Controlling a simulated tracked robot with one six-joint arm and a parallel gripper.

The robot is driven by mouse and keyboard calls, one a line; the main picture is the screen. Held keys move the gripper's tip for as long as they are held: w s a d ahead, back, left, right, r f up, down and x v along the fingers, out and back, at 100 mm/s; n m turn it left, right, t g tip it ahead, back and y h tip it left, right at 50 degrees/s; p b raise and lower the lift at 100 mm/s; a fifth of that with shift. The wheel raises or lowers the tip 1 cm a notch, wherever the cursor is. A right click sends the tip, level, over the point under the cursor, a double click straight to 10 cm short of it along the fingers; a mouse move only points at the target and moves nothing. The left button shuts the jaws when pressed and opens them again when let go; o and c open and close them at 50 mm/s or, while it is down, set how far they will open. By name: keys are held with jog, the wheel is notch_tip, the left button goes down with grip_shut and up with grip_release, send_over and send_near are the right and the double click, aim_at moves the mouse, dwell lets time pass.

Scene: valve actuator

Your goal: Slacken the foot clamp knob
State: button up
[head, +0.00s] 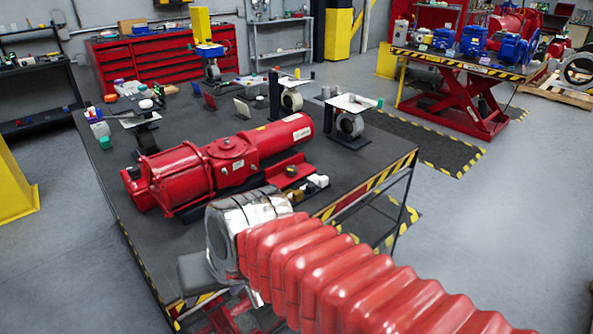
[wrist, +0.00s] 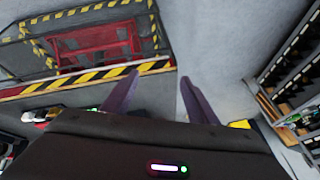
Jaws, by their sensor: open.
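A red valve actuator (head: 215,165) lies on the dark workbench (head: 118,180) in the head view. Near its right end, small parts sit at the bench's front edge, including a white fitting (head: 318,181) and a brass-coloured piece (head: 296,197). I cannot tell whether any of them is the foot clamp knob. My arm crosses the front of the head view, hiding part of the bench edge. My gripper (wrist: 159,77) shows in the wrist view as two purple fingers, apart and with nothing between them. Floor and the striped bench edge lie beyond them.
Several stands with ring-shaped fittings (head: 350,124) are behind the actuator. A striped edge (head: 372,182) borders the bench. A red lift table (head: 455,65) with blue parts is at the back right. A shelf (wrist: 300,75) is at the wrist view's right. Floor at the right is clear.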

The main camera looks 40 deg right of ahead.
jog(key=w+d+m+t+y, duration=0.1)
jog(key=w+d+m+t, duration=0.1)
jog(key=w+d+m, duration=0.6)
jog(key=w+d+m+t+y, duration=0.25)
jog(key=w+d+m, duration=0.25)
jog(key=w+m, duration=0.55)
jog(key=m+t+h, duration=0.3)
jog(key=m+h, duration=0.5)
jog(key=m, duration=1)
send_near(293, 170)
jog(key=s+r, duration=0.2)
jog(key=s, duration=0.3)
jog(key=shift+w+a+f+n, duration=0.15)
jog(key=shift+a+f+n, duration=0.1)
jog(key=shift+a, duration=0.1)
jog(key=x, duration=1.3)
jog(key=shift+w+r, duration=0.15)
jog(key=shift+w, duration=0.4)
